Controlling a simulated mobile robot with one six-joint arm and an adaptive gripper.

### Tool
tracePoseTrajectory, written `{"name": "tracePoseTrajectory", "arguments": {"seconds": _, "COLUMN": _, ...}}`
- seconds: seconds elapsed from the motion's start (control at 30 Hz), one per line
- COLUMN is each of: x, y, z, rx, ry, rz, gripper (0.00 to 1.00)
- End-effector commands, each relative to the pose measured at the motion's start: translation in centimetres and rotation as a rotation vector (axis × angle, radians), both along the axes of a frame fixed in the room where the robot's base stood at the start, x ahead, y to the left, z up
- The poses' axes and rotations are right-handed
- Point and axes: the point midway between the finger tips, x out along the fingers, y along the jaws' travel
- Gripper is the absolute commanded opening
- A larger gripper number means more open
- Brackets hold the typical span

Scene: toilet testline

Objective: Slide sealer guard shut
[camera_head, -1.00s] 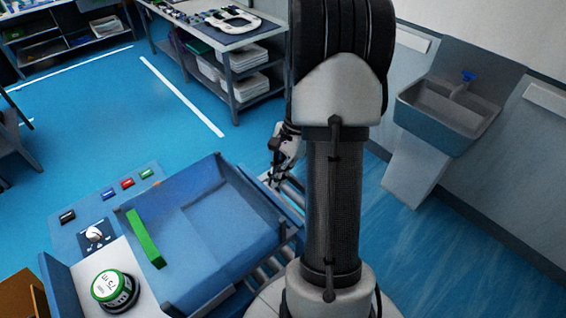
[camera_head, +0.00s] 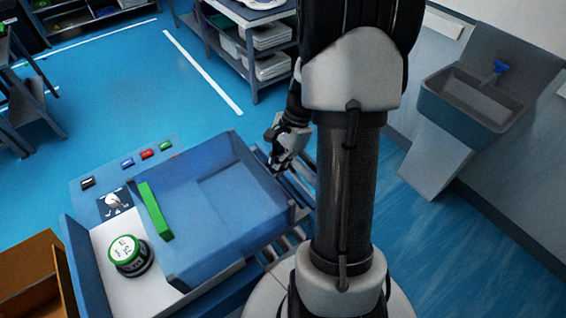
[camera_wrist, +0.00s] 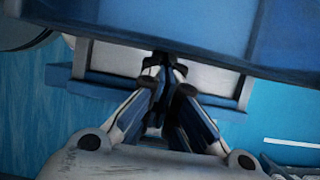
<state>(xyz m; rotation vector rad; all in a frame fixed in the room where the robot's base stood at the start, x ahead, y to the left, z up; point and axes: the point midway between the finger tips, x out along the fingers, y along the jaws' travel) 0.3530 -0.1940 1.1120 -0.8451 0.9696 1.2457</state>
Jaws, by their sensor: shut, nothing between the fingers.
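The sealer guard (camera_head: 225,205) is a blue, box-like cover with a green strip handle (camera_head: 154,211) on its left side. It sits over the right part of the sealer, leaving the white bed (camera_head: 115,235) on the left uncovered. My gripper (camera_head: 278,160) is beside the guard's right edge, above the rollers. In the wrist view my gripper (camera_wrist: 166,62) is shut and empty, with its fingertips close to a blue panel edge (camera_wrist: 200,28). I cannot tell whether they touch it.
A round green-and-white container (camera_head: 128,255) stands on the white bed. A panel with coloured buttons (camera_head: 147,154) lies behind it. Rollers (camera_head: 293,180) run at the right. A brown box (camera_head: 35,275) is at lower left, and a sink (camera_head: 475,100) is on the right wall.

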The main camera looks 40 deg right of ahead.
Motion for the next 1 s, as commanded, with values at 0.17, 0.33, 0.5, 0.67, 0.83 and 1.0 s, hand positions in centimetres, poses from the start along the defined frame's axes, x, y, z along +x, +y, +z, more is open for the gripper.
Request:
{"name": "tracePoseTrajectory", "arguments": {"seconds": 0.17, "x": 0.5, "y": 4.6, "z": 0.1, "rx": 0.005, "ry": 0.004, "rz": 0.008, "gripper": 0.00}}
{"name": "tracePoseTrajectory", "arguments": {"seconds": 0.33, "x": 1.1, "y": 9.0, "z": 0.1, "rx": 0.004, "ry": 0.004, "rz": 0.008, "gripper": 0.00}}
{"name": "tracePoseTrajectory", "arguments": {"seconds": 0.5, "x": 1.6, "y": 12.6, "z": 0.1, "rx": 0.003, "ry": 0.002, "rz": 0.007, "gripper": 0.00}}
{"name": "tracePoseTrajectory", "arguments": {"seconds": 0.67, "x": 1.9, "y": 14.6, "z": 0.1, "rx": 0.002, "ry": 0.003, "rz": 0.003, "gripper": 0.00}}
{"name": "tracePoseTrajectory", "arguments": {"seconds": 0.83, "x": 2.1, "y": 15.5, "z": 0.0, "rx": 0.002, "ry": 0.002, "rz": 0.002, "gripper": 0.00}}
{"name": "tracePoseTrajectory", "arguments": {"seconds": 1.0, "x": 2.1, "y": 15.6, "z": 0.0, "rx": 0.003, "ry": 0.002, "rz": 0.001, "gripper": 0.00}}
